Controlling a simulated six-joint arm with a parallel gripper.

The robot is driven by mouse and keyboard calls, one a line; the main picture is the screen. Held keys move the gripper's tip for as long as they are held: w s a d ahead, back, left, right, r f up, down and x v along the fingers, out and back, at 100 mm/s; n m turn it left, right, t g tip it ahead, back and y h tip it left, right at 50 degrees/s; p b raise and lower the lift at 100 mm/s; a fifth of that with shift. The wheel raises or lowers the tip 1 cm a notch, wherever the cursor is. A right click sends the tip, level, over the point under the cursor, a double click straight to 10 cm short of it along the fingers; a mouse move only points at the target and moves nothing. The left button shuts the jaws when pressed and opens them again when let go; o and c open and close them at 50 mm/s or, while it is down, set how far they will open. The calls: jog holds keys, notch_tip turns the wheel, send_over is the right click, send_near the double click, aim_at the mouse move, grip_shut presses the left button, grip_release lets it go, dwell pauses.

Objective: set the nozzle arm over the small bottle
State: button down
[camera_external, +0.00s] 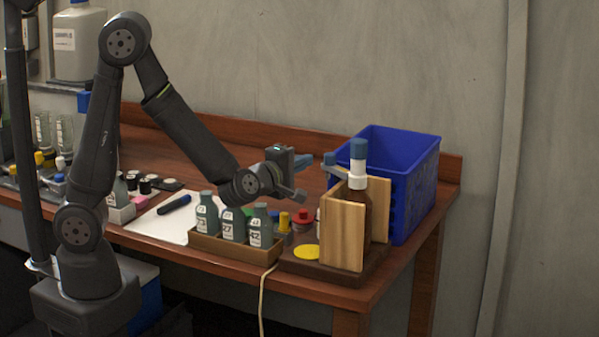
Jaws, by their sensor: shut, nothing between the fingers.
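A brown pump bottle (367,215) stands at the right between wooden panels (343,235), with a white collar and a blue cap (358,149). Its nozzle arm (338,171) sticks out to the left at collar height, above the yellow disc (306,252). Three small grey-green bottles with white labels stand in a wooden tray left of the disc; the rightmost small bottle (261,226) is closest to it. My gripper (303,163) is shut and empty, just left of the nozzle arm's end. Whether they touch cannot be told.
A blue crate (415,185) stands behind the pump bottle. Small red (302,217) and yellow (284,221) items sit behind the disc. A white sheet (165,222) with a dark marker (174,205) lies left of the tray (235,250). A cable hangs over the front edge.

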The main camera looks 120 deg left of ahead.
jog(key=s+d, duration=0.6)
jog(key=d, duration=0.3)
jog(key=shift+s+d, duration=0.25)
jog(key=shift+d, duration=0.05)
jog(key=shift+r, duration=0.1)
jog(key=w+a, duration=0.8)
jog(key=a, duration=0.2)
jog(key=shift+a, duration=0.4)
